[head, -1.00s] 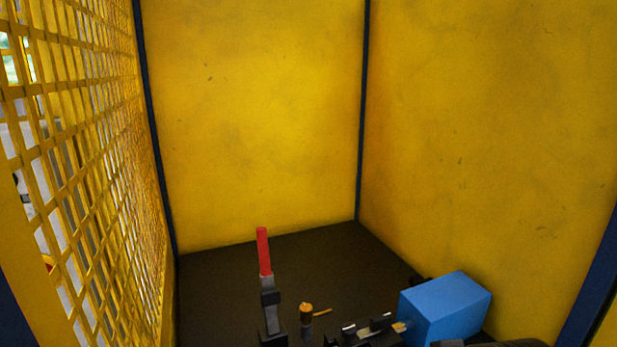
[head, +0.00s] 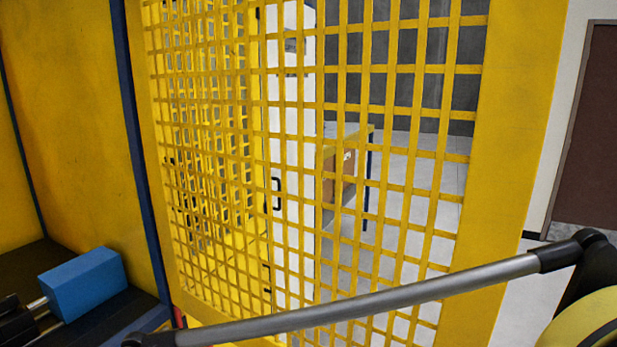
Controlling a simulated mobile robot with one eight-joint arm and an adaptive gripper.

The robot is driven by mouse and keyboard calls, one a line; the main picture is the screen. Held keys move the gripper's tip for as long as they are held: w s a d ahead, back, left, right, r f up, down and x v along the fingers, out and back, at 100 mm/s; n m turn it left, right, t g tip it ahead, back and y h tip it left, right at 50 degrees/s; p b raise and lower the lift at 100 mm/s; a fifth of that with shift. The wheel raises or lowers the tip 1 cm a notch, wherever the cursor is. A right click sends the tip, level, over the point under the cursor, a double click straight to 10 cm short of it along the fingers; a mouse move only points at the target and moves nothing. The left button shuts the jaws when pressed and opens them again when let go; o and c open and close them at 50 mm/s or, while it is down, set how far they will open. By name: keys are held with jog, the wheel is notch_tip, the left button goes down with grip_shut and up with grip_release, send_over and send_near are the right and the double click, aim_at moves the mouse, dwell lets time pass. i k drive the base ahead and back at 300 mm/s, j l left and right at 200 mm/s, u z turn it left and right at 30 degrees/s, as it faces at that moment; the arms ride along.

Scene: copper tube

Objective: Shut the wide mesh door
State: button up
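The wide mesh door (head: 510,160), a yellow lattice panel in a broad yellow frame, fills the middle and right of the head view. Its left side is beside the dark blue corner post (head: 139,140) of the yellow cell. It stands at an angle to the cell wall, swung out from the opening. Its lower part is partly hidden by my grey arm link, which crosses in front. I cannot tell whether the link touches it. My gripper is not in view.
A blue block (head: 84,290) sits on the dark cell floor at lower left, by the yellow wall (head: 75,130). Through the mesh I see a table (head: 345,165), a black handle (head: 277,193) and pale floor. A brown door (head: 590,130) is at far right.

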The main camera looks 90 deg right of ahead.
aim_at(519, 71)
jog(key=k+u, duration=0.25)
jog(key=k, duration=0.2)
jog(key=k+j+u, duration=0.1)
jog(key=k+u, duration=0.15)
jog(key=k, duration=0.25)
jog(key=k+j+u, duration=0.25)
jog(key=k, duration=0.2)
jog(key=k+j+u, duration=0.3)
jog(key=k, duration=0.15)
jog(key=k+l+z, duration=0.2)
jog(key=k+l, duration=0.25)
jog(key=k, duration=0.15)
jog(key=l+z, duration=0.1)
jog(key=z, duration=0.3)
jog(key=k+l+z, duration=0.1)
jog(key=z, duration=0.3)
jog(key=l+z, duration=0.15)
jog(key=z, duration=0.25)
